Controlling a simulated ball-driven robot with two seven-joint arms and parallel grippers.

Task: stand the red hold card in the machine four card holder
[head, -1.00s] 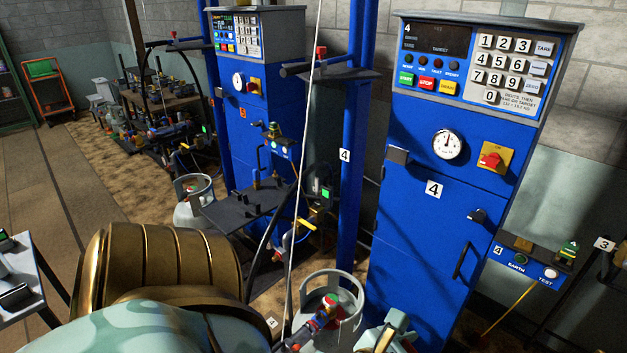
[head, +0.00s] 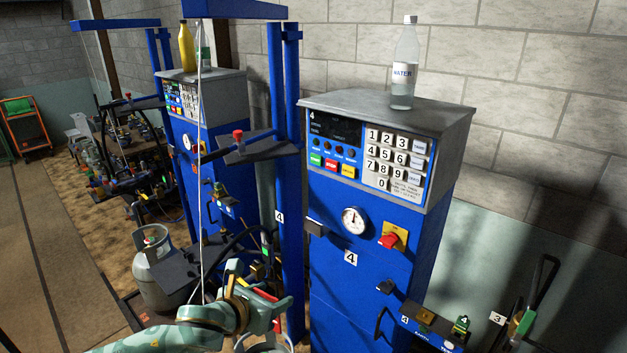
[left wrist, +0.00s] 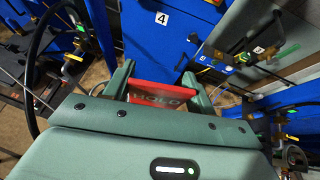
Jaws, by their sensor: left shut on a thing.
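The red hold card (left wrist: 160,97) is held between the green fingers of my left gripper (left wrist: 158,88), with its lettering facing the wrist camera. In the head view my left gripper (head: 272,303) is low in front of machine four (head: 340,275), and a bit of the red card (head: 263,294) shows beside it. A small dark bracket (head: 315,228), which looks like the card holder, is on the upper left of the blue front, above the gripper and apart from it. It looks empty, but it is small in view. My right gripper is not in view.
A water bottle (head: 404,65) stands on top of machine four. A blue post (head: 290,170) and a dark shelf (head: 260,148) are left of the machine. A grey gas cylinder (head: 160,270) stands further left. A red knob (head: 388,240) sticks out from the front.

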